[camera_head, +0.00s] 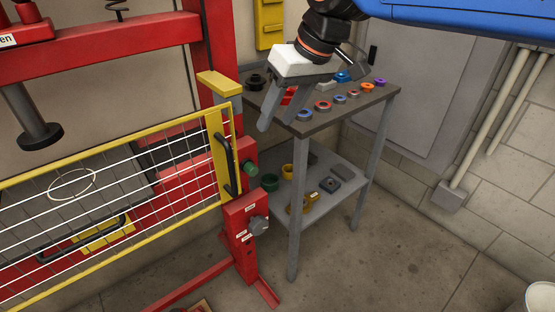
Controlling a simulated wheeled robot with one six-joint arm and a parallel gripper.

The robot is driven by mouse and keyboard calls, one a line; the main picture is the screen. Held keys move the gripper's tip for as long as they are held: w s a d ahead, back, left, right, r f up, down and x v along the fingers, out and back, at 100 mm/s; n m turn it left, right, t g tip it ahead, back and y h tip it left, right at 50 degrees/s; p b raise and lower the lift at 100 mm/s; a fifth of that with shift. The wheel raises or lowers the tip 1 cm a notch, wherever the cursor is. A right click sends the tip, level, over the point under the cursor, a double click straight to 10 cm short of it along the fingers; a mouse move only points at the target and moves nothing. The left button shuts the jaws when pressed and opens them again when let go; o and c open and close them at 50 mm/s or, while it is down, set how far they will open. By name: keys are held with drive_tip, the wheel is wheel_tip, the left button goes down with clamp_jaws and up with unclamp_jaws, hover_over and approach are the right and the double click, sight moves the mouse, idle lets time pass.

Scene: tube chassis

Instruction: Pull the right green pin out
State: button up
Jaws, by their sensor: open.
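A green pin (250,168) with a round knob sticks out of the right red post of the press frame, just right of the yellow guard's edge. It is the only such green pin I can make out on the frame. My gripper (284,122) hangs from the top of the picture, above and to the right of the pin. Its two grey fingers point down and are apart, with nothing held between them. In this view they overlap the left end of the small table, and their exact distance from the pin cannot be told.
A yellow-framed mesh guard (222,160) with a black handle (228,165) stands left of the pin. A grey knob (259,225) sits on the red post below. A grey table (340,112) with several small coloured parts and a lower shelf stands close on the right.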

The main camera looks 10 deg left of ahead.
sight(253, 166)
drive_tip(key=x, duration=1.7)
drive_tip(key=shift+a+f, duration=0.1)
drive_tip(key=shift+f, duration=0.1)
